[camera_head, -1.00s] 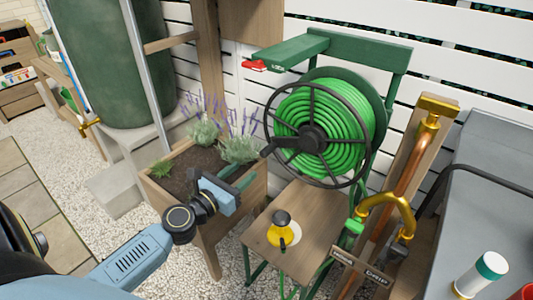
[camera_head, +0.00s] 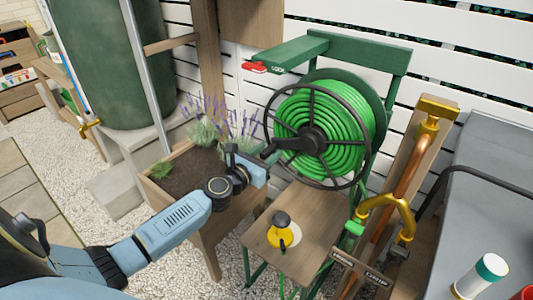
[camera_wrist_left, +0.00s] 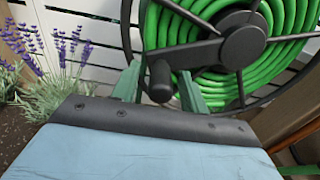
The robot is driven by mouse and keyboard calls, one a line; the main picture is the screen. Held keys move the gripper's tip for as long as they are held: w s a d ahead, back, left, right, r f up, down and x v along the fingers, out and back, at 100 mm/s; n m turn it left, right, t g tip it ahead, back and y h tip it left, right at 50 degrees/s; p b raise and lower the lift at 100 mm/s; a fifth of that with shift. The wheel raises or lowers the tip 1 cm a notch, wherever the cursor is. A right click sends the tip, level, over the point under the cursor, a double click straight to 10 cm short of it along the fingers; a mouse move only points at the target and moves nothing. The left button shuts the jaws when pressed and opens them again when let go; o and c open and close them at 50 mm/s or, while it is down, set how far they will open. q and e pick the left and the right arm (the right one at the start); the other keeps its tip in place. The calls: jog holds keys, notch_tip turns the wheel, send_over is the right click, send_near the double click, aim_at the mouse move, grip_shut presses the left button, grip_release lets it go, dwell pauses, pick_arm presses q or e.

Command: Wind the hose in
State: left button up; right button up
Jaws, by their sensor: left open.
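The green hose (camera_head: 358,118) is coiled in many turns on a dark reel (camera_head: 374,90) with a spoked front wheel. A black crank arm (camera_head: 292,144) runs left from the hub, and its knob (camera_wrist_left: 160,82) shows large in the left wrist view. My left gripper (camera_head: 264,158) is at the reel's left side, close to the knob. In the left wrist view its two green fingers (camera_wrist_left: 158,88) are open, one on each side of the knob. I cannot tell whether they touch it. My right gripper is not in view.
A planter (camera_head: 212,225) with lavender stands left of the reel. A small wooden shelf (camera_head: 266,230) below holds a yellow sprinkler-like item (camera_head: 279,238). A red-tipped nozzle (camera_head: 254,67) sits on the green bracket (camera_head: 312,46) above. A brass tap pipe (camera_head: 390,205) stands right.

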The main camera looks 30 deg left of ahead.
pick_arm(q)
grip_shut()
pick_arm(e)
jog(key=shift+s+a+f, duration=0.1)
